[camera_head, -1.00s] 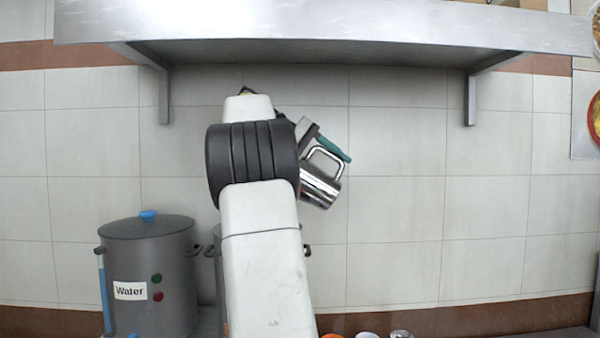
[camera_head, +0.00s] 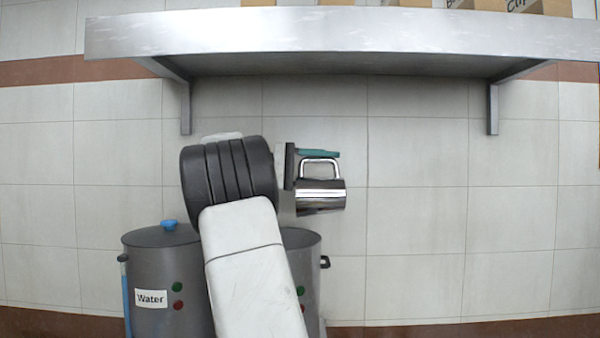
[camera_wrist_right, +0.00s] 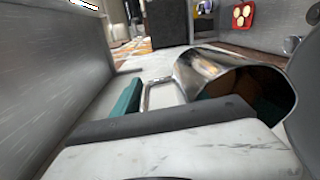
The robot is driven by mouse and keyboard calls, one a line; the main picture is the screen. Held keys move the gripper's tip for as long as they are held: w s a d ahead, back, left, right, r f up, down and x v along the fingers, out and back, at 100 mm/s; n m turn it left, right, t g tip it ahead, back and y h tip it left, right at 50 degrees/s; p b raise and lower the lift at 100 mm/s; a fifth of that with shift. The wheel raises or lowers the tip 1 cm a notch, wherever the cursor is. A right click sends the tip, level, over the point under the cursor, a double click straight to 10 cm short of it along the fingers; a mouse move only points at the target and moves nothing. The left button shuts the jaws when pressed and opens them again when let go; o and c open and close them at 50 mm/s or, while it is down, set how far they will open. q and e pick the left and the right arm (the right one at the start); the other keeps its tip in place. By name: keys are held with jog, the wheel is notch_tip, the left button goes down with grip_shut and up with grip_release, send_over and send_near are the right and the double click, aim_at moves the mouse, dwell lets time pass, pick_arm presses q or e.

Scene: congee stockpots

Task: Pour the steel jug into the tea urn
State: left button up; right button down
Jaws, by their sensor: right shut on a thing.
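The steel jug (camera_head: 320,199) is held in the air in front of the tiled wall, on its side with its handle on top. In the right wrist view the jug (camera_wrist_right: 205,68) shows its open mouth facing right; its contents cannot be made out. My right gripper (camera_head: 318,157) is shut on the jug's handle, with a teal finger along it. A second grey urn (camera_head: 308,268) stands below the jug, partly hidden by my right arm; no label shows on it, so I cannot confirm it is the tea urn. My left gripper is not in view.
A grey urn labelled Water (camera_head: 150,262), with a blue lid knob, stands left of the second urn. A steel shelf (camera_head: 340,35) on brackets runs along the wall above, with boxes on it. The wall area right of the jug is clear.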

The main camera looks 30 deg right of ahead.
jog(key=shift+w+a+r+g+h, duration=0.25)
jog(key=shift+w+a+g+h, duration=0.1)
jog(key=shift+a+h, duration=0.15)
jog(key=shift+w+a+r+g+h, duration=0.25)
jog(key=shift+w+a+h, duration=0.1)
jog(key=shift+a, duration=0.25)
jog(key=shift+w+a+r+g+h, duration=0.2)
jog(key=shift+w+a+g+h, duration=0.1)
jog(key=shift+a+h, duration=0.2)
dwell(1.1)
